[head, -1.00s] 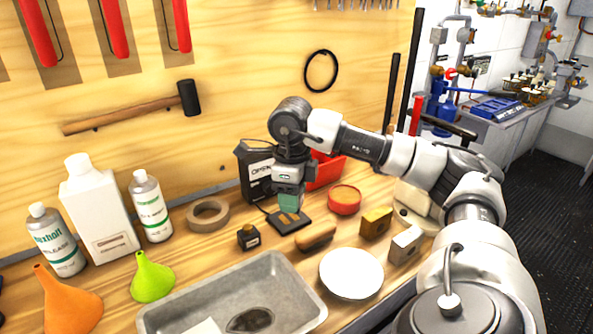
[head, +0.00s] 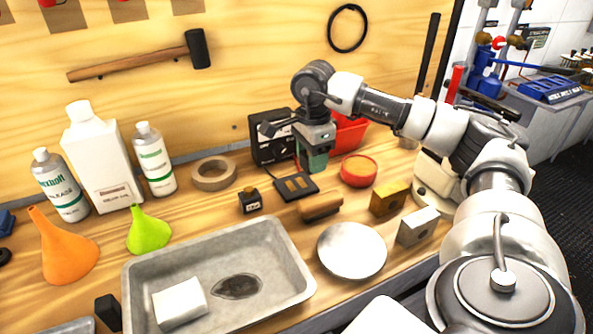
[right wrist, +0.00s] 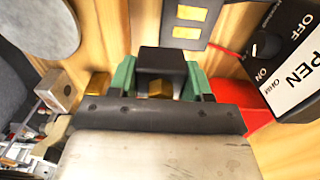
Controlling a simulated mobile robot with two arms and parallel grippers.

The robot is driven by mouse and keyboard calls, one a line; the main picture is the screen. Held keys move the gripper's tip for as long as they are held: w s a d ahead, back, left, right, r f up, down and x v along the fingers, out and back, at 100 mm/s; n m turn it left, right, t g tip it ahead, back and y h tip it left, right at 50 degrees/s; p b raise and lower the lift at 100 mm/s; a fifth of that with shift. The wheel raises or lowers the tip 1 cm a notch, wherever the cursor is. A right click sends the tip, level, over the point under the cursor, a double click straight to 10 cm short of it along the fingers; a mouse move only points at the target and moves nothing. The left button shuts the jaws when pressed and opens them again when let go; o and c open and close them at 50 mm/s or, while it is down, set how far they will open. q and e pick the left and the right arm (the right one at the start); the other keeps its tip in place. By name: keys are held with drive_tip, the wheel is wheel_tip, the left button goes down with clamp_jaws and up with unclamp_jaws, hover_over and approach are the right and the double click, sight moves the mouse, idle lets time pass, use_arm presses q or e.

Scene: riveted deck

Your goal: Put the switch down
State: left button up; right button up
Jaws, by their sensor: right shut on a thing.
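My right gripper (head: 313,160) is above the bench, just behind and to the right of a flat black plate with two brass pads (head: 296,187). In the right wrist view its green fingers (right wrist: 162,80) are shut on a small black block with a brass-coloured part, which I take to be the switch (right wrist: 163,60). The switch is hidden by the fingers in the head view. The plate also shows at the top of the right wrist view (right wrist: 188,22). My left gripper is not in view.
A black box with an ON/OFF dial and OPEN label (head: 268,150) and a red bin (head: 348,135) stand close by the gripper.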

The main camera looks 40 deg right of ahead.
hover_over(296, 184)
wheel_tip(296, 184, down, 3)
drive_tip(key=shift+r, duration=0.15)
wheel_tip(296, 184, down, 3)
drive_tip(key=shift+f, duration=0.45)
drive_tip(key=shift+f, duration=0.15)
drive_tip(key=o, duration=1)
drive_tip(key=shift+c, duration=0.2)
